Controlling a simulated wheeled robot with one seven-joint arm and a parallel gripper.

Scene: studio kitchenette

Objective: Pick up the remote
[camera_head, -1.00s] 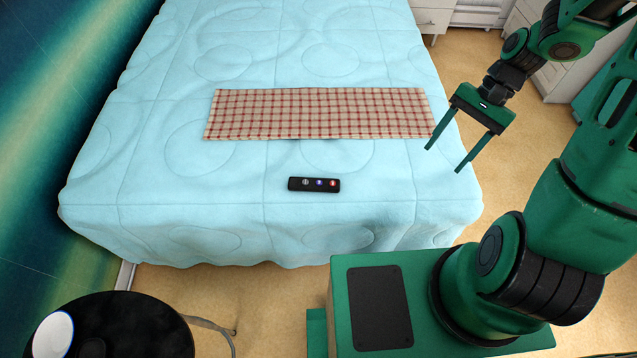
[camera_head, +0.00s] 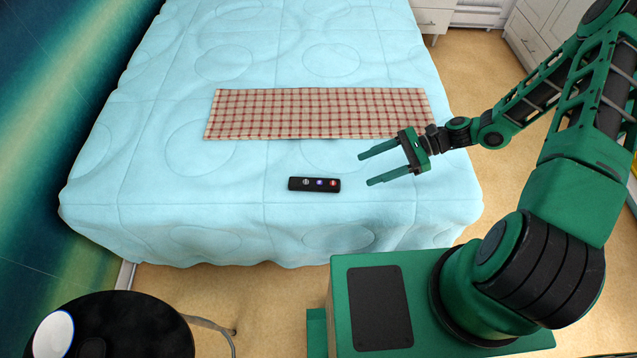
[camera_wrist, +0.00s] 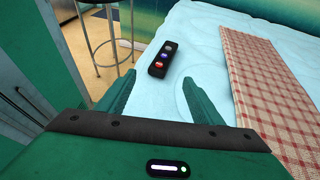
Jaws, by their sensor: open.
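The remote (camera_head: 314,185) is a small black bar with a few coloured buttons. It lies on the light blue bed cover (camera_head: 250,215) near the bed's front edge. My gripper (camera_head: 364,170) is open and empty, to the right of the remote and apart from it, with its fingers pointing left. In the wrist view the remote (camera_wrist: 162,60) lies beyond the fingertips of my gripper (camera_wrist: 160,85), about in line with the space between them.
A red and beige checked cloth (camera_head: 318,113) lies flat on the bed behind the remote. A round black table (camera_head: 130,330) with a white object (camera_head: 53,335) stands at the lower left. A stool (camera_wrist: 100,40) shows in the wrist view. The cover around the remote is clear.

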